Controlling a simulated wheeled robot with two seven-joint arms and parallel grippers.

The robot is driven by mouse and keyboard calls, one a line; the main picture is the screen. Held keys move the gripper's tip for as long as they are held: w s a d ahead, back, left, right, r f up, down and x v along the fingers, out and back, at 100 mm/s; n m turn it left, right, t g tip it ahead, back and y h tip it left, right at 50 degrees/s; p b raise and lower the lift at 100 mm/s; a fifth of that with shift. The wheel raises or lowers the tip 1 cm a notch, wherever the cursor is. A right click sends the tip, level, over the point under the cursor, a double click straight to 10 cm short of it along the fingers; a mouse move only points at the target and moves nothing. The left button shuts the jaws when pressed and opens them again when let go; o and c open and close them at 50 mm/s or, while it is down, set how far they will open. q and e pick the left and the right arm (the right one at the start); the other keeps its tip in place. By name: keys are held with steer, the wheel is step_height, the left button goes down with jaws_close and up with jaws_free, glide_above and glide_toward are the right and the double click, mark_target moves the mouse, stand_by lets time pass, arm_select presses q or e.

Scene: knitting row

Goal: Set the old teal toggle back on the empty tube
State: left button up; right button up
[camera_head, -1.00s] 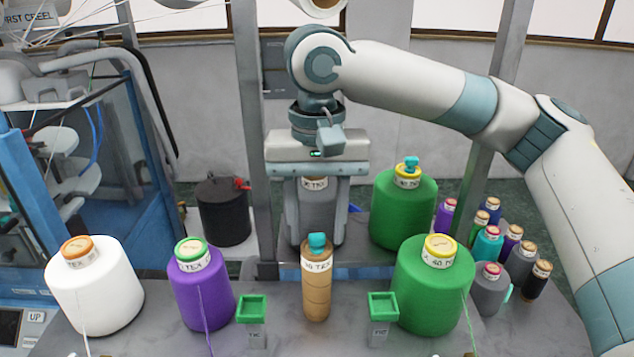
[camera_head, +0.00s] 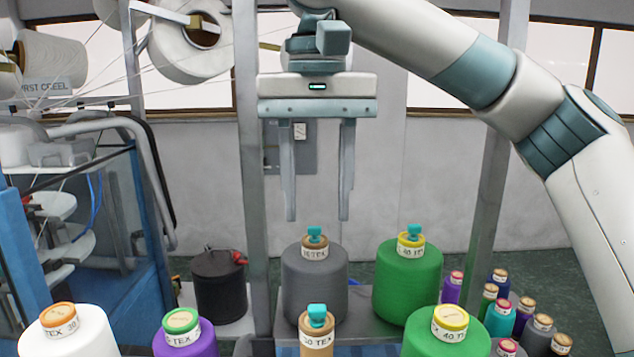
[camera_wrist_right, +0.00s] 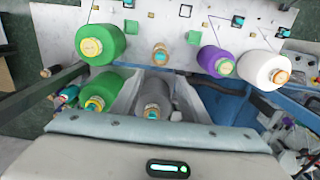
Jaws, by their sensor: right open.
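The brown empty tube (camera_head: 317,345) stands upright in the front row in the head view, its lower part cut off by the frame. A teal toggle (camera_head: 317,312) sits on its top. A grey cone (camera_head: 314,280) stands behind it with another teal toggle (camera_head: 314,233) on top. My right gripper (camera_head: 317,215) is open and empty, its fingers pointing down, raised above the grey cone. The wrist view also shows the tube (camera_wrist_right: 160,56) and the grey cone (camera_wrist_right: 153,97). My left gripper is not in view.
A rear green cone (camera_head: 408,285) with a teal toggle stands right of the grey one. White (camera_head: 65,338), purple (camera_head: 185,345) and front green (camera_head: 447,340) cones flank the tube. Several small spools stand at right. Upright grey posts (camera_head: 252,180) rise near the gripper.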

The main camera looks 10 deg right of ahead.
steer(key=shift+r, duration=1.2)
steer(key=shift+a, duration=0.1)
